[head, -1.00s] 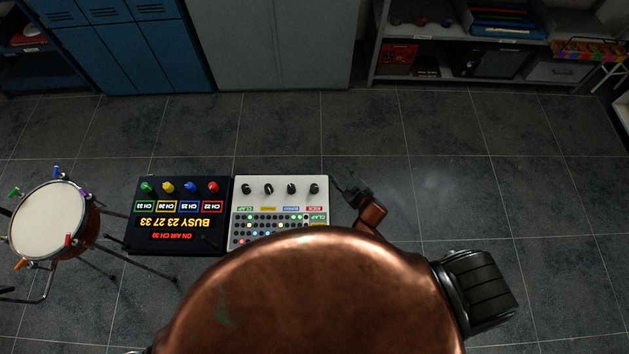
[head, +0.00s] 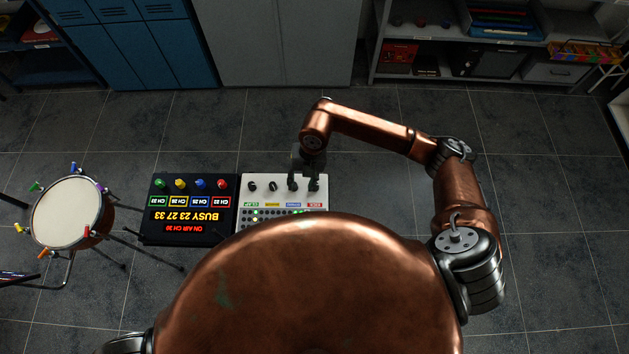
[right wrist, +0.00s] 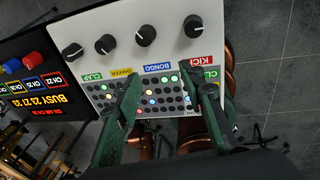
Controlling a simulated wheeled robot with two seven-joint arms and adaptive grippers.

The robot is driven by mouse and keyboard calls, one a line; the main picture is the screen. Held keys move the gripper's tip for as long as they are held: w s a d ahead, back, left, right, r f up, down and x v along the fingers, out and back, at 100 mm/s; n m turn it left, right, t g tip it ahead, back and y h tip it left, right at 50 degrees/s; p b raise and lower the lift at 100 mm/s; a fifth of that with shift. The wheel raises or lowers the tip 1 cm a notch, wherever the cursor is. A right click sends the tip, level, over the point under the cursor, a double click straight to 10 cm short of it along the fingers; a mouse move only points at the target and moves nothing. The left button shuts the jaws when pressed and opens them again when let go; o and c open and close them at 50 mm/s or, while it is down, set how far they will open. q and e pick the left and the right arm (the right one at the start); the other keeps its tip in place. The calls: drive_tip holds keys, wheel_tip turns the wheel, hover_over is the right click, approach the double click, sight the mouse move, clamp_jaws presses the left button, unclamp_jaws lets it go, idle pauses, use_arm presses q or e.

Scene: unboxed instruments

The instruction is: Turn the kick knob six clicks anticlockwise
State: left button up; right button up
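The white drum machine (right wrist: 165,25) has a row of black knobs above a grid of lit pads. The kick knob (right wrist: 193,27) is the rightmost, above the red KICK label (right wrist: 195,60), and shows a white pointer mark. My right gripper (right wrist: 168,88) is open and empty over the panel. In the right wrist view its fingers lie over the label and pad area, with the kick knob clear beyond the tips. In the head view the right gripper (head: 303,184) covers the right end of the knob row. My left gripper is out of view.
A black box (head: 190,210) with colored knobs and a lit BUSY display sits directly left of the drum machine. A drum on a stand (head: 68,212) is farther left. Cabinets and shelves line the back. Floor to the right is clear.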

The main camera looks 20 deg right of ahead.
drive_tip(key=d, duration=0.1)
drive_tip(key=w+d+h, duration=0.1)
drive_tip(key=d, duration=0.1)
drive_tip(key=d+h, duration=0.1)
drive_tip(key=shift+w+d+r+t, duration=0.15)
drive_tip(key=shift+w+d+t, duration=0.2)
drive_tip(key=shift+t, duration=0.05)
drive_tip(key=shift+d+f, duration=0.25)
drive_tip(key=shift+f, duration=0.05)
drive_tip(key=shift+a+f+p, duration=0.1)
drive_tip(key=shift+f+p, duration=0.55)
drive_tip(key=shift+f, duration=2.9)
drive_tip(key=shift+c, duration=0.7)
clamp_jaws()
